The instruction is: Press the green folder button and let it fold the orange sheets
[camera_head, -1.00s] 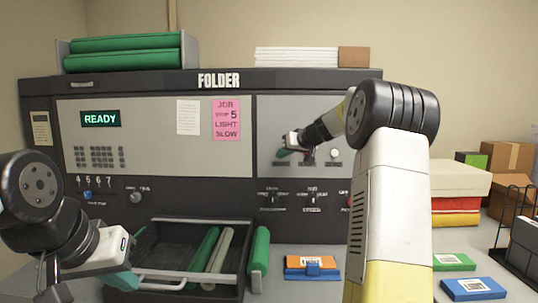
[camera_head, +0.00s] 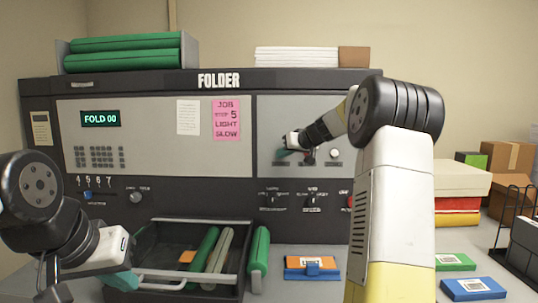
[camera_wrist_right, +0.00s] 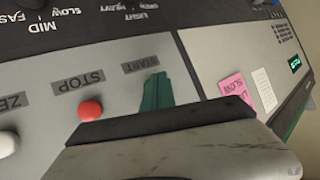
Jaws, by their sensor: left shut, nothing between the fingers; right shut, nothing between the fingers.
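The folder machine (camera_head: 160,180) stands against the wall, its display (camera_head: 100,118) reading "FOLD 00". My right gripper (camera_head: 284,152) is shut and empty, with its teal fingertips at the START label on the right panel. In the right wrist view these fingertips (camera_wrist_right: 156,92) cover the spot by START; the green button is hidden behind them. The red STOP button (camera_wrist_right: 90,110) is beside them. A small orange piece (camera_head: 187,256) lies in the dark tray (camera_head: 165,223) below the machine. My left gripper (camera_head: 122,281) is shut and empty at the tray's front left.
Green rolls (camera_head: 259,250) and a pale roll lie in and beside the tray. An orange packet (camera_head: 311,268) with a blue clip lies on the counter, with green (camera_head: 453,262) and blue (camera_head: 473,288) packets to the right. A pink note (camera_head: 226,119) reads "JOB 5 LIGHT SLOW".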

